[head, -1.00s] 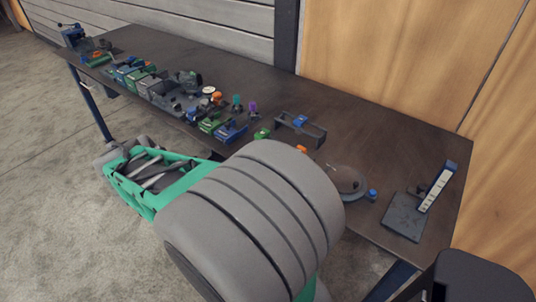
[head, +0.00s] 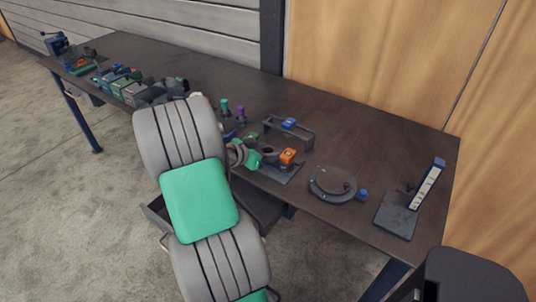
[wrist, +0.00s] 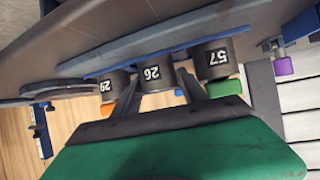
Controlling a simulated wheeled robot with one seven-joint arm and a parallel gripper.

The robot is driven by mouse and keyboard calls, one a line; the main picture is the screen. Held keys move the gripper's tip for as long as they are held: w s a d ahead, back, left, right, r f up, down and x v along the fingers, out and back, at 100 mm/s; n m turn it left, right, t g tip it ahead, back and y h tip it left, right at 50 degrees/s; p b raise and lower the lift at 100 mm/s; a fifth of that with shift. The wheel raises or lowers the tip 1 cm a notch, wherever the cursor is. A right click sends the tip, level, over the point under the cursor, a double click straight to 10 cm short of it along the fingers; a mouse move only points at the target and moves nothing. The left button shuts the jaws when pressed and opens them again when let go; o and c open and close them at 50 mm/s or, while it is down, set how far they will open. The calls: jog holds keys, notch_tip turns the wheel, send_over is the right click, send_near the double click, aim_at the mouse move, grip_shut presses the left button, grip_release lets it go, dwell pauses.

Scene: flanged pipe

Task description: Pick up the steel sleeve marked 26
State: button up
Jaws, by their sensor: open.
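In the wrist view, the dark steel sleeve marked 26 (wrist: 156,74) stands in the middle of a row on a blue-grey tray (wrist: 130,54). The sleeve marked 29 (wrist: 108,85) is on its left and the sleeve marked 57 (wrist: 213,61) on its right. My gripper (wrist: 159,82) is open. Its dark fingers show in the gaps on either side of sleeve 26, and I see no clear contact. In the head view, my gripper (head: 250,158) is low at the table's front edge, with its fingers largely hidden. The numbers are unreadable there.
An orange block (head: 288,156) stands close to the sleeves. A grey bracket (head: 291,135) with a blue part is behind. A round flanged disc (head: 334,184) and a plate with an upright scale (head: 398,215) lie to the right. The back right of the table is clear.

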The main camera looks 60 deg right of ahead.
jog(key=shift+c, duration=0.2)
grip_shut()
jog(key=shift+r, duration=0.1)
